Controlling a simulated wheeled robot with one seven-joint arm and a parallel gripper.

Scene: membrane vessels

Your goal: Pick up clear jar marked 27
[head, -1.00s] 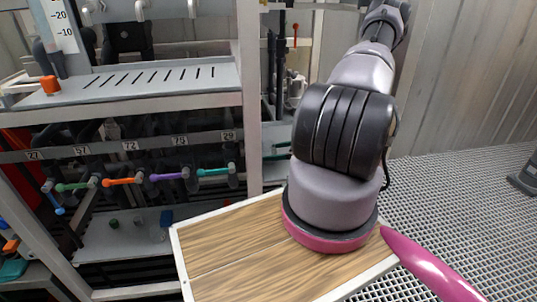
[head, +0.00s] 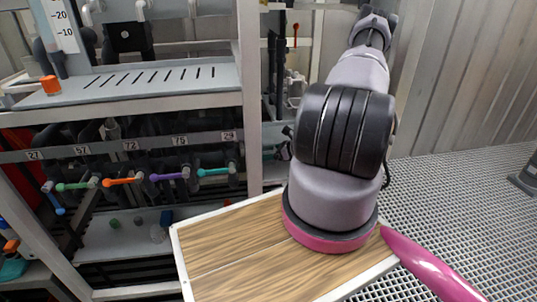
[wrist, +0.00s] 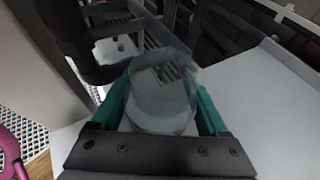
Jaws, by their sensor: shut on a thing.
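A clear, see-through jar (wrist: 162,95) sits between the green fingers of my gripper (wrist: 162,108) in the wrist view. The fingers are shut on its sides. Its rim faces away from the camera and dark shapes show through it. I cannot read a number on it. In the head view my arm reaches back past the rack post, and the held jar cannot be made out there. A 27 label (head: 34,155) is on the rack rail at the far left.
A pale flat surface (wrist: 270,95) lies right of the jar. The rack has a slotted shelf (head: 150,82), a row of coloured valve handles (head: 168,174) and a lower shelf (head: 120,240) with small items. A wooden board (head: 235,245) is in front.

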